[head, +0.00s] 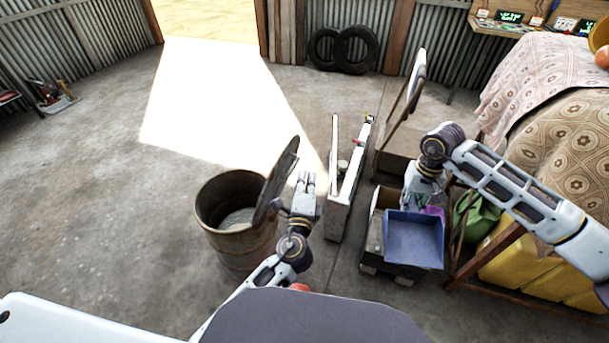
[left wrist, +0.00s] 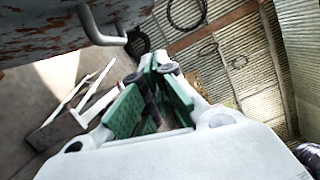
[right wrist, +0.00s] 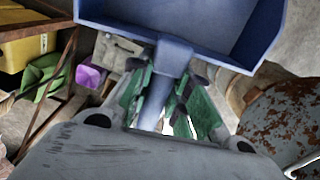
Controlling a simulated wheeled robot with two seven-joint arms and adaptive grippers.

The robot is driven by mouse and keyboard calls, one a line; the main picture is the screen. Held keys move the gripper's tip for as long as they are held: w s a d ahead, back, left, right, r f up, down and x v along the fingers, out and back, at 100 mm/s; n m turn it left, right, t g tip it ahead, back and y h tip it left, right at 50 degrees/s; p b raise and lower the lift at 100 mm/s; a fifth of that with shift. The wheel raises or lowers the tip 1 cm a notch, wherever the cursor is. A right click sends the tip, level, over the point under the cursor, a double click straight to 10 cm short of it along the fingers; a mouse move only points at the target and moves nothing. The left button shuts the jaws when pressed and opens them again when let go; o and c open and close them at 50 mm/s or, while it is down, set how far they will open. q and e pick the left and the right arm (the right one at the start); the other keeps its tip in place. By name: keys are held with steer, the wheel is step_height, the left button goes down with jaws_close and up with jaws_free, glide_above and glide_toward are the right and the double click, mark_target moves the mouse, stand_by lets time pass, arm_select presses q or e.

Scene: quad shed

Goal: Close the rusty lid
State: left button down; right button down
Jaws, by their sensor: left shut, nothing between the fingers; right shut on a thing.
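A rusty barrel (head: 240,255) stands left of centre in the head view, its top open. The rusty lid (head: 276,182) stands steeply tilted up at the barrel's right rim. Its rusty face and a bar handle (left wrist: 105,32) show in the left wrist view. My left gripper (head: 307,180) is shut and empty just right of the lid; whether it touches the lid cannot be told. My right gripper (head: 416,200) is shut on the handle of a blue dustpan (head: 414,240). The rusty lid also shows at the right of the right wrist view (right wrist: 285,120).
A narrow white box (head: 340,215) stands right of my left gripper. An open crate (head: 377,215) lies under the dustpan. A cloth-covered table (head: 555,110), a green bag (head: 470,218) and yellow containers (head: 510,262) are at the right. The floor left of the barrel is clear.

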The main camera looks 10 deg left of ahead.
steer(key=shift+r+p, duration=0.6)
steer(key=shift+r, duration=0.1)
steer(key=shift+r+p, duration=0.6)
arm_select(q)
steer(key=w+a+r, duration=0.1)
steer(key=w+a, duration=0.3)
steer(key=w, duration=0.5)
steer(key=shift+w+a+r, duration=0.15)
steer(key=shift+w+r, duration=0.05)
steer(key=shift+w, duration=0.2)
